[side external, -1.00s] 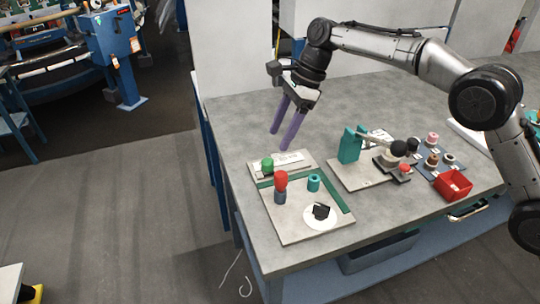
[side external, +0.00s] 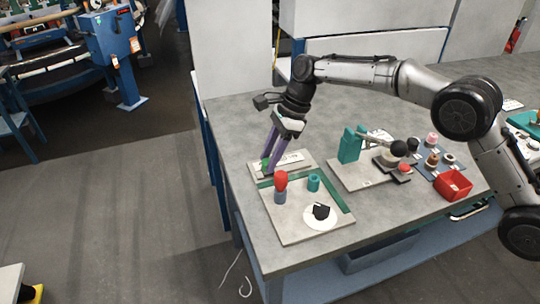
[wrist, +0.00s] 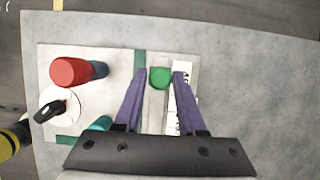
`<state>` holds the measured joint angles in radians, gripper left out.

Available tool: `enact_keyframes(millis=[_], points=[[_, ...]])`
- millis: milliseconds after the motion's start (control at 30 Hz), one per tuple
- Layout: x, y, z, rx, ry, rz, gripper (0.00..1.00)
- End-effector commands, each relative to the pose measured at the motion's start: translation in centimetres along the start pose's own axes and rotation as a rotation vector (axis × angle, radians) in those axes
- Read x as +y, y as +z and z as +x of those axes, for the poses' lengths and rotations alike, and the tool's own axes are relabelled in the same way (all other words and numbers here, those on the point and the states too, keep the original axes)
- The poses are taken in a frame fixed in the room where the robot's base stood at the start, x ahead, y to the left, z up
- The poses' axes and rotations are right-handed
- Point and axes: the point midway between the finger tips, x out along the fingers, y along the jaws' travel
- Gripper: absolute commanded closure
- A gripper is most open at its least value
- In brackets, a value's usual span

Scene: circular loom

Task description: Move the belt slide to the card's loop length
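The belt slide's green knob (wrist: 160,78) sits in a pale channel (wrist: 155,112) and shows between my gripper's fingertips in the wrist view. My gripper (wrist: 160,73) is open, with a purple finger on each side of the knob and small gaps visible. In the side view my gripper (side external: 271,166) is low over the slide board (side external: 304,161), and its fingers partly hide the green knob. A white card strip with dark marks (wrist: 183,98) lies beside the channel; its print is too small to read.
On the near plate stand a red-topped post (side external: 281,181), a teal cylinder (side external: 314,183) and a white disc with a black knob (side external: 321,214). The tabletop behind is clear.

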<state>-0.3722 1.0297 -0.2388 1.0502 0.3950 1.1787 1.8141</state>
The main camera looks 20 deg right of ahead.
Motion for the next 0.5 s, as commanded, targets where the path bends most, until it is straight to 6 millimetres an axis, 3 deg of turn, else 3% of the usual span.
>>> enact_keyframes(millis=[33,200,500], points=[[0.00,0.00,-0.02,0.000,0.000,0.000,0.71],[0.00,0.00,-0.03,0.000,0.000,0.000,1.00],[0.00,0.00,-0.05,0.000,0.000,0.000,1.00]])
